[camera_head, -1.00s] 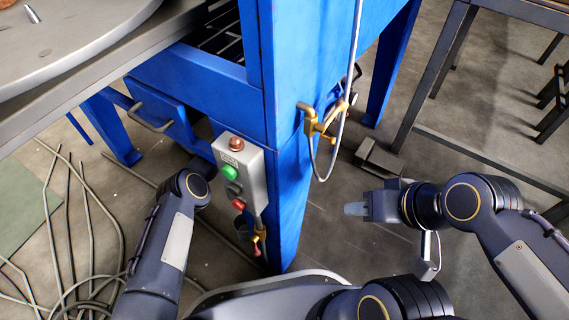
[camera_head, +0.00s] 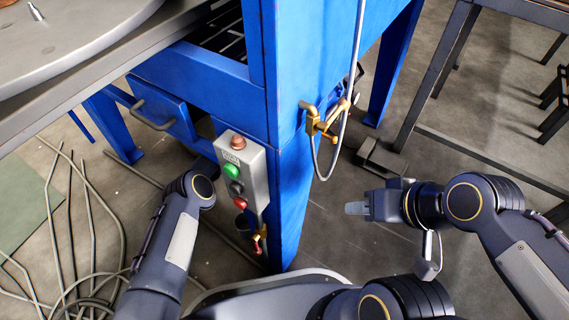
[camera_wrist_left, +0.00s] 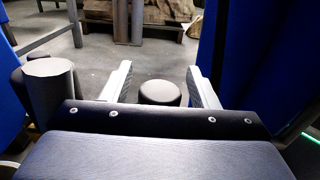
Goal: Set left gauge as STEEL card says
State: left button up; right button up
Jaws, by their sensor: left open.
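No gauge and no STEEL card can be made out in either view. The blue blaster cabinet (camera_head: 300,190) fills the middle of the head view. A grey control box (camera_head: 247,176) with green and red buttons is on its front. My left arm rises at the left in the head view, and its gripper is hidden there. In the left wrist view my left gripper (camera_wrist_left: 160,88) shows two separated fingers with nothing held between them. A dark round knob-like thing (camera_wrist_left: 160,93) shows beyond the gap. My right gripper (camera_head: 357,208) is right of the cabinet, seen edge-on, above bare floor.
A brass valve (camera_head: 322,122) with a hose is on the cabinet's side. A drawer-like front with a handle (camera_head: 152,116) is at left. Loose rods (camera_head: 88,205) lie on the floor. A dark table frame (camera_head: 440,70) stands at right. Blue panels flank my left gripper.

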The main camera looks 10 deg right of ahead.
pick_arm(q)
jog(key=shift+n+t+h, duration=0.3)
jog(key=shift+t+h, duration=0.1)
jog(key=shift+t, duration=0.1)
